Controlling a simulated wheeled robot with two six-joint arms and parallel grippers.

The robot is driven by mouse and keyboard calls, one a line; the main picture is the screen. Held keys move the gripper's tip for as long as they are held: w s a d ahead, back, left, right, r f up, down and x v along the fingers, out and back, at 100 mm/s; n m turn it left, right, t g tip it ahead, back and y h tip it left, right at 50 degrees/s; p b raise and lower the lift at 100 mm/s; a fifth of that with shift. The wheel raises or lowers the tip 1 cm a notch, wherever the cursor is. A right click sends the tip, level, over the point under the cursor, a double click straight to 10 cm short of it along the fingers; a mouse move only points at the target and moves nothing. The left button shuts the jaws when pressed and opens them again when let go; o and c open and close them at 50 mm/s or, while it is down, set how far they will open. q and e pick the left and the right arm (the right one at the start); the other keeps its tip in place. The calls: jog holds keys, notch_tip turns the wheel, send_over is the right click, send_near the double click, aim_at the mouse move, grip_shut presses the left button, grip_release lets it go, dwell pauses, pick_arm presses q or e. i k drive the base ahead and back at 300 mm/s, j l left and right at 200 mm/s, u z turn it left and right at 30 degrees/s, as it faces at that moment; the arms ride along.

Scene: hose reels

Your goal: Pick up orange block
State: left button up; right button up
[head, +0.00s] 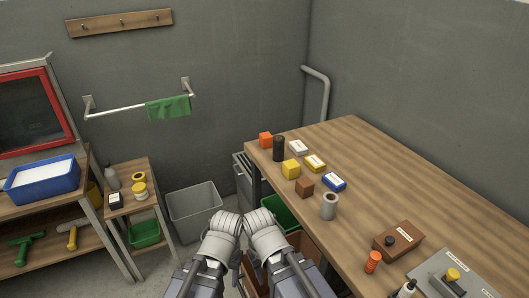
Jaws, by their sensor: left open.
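The orange block (265,140) is a small cube on the wooden workbench (425,190), near its far left corner. It stands close to the left of a dark cylinder (279,149). My two arms come in from the bottom middle, with their grey wrist parts side by side left of the bench edge. My left gripper (229,218) is open, low in front of the bench and well apart from the orange block; its fingers hardly show.
A yellow block (291,169), a brown block (304,187), a grey cylinder (329,206) and several small boxes stand near the orange block. An orange cylinder (373,262) stands nearer. A grey bin (195,211) is on the floor. The bench's right middle is clear.

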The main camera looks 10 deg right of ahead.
aim_at(266, 138)
jog(key=i+j, duration=0.2)
jog(key=j, duration=0.2)
jog(key=i+j, duration=0.2)
jog(key=j, duration=0.15)
jog(key=i+j, duration=0.25)
jog(key=j, duration=0.15)
jog(key=i+j+u, duration=0.1)
jog(key=j, duration=0.3)
jog(key=i+j, duration=0.1)
jog(key=i, duration=0.6)
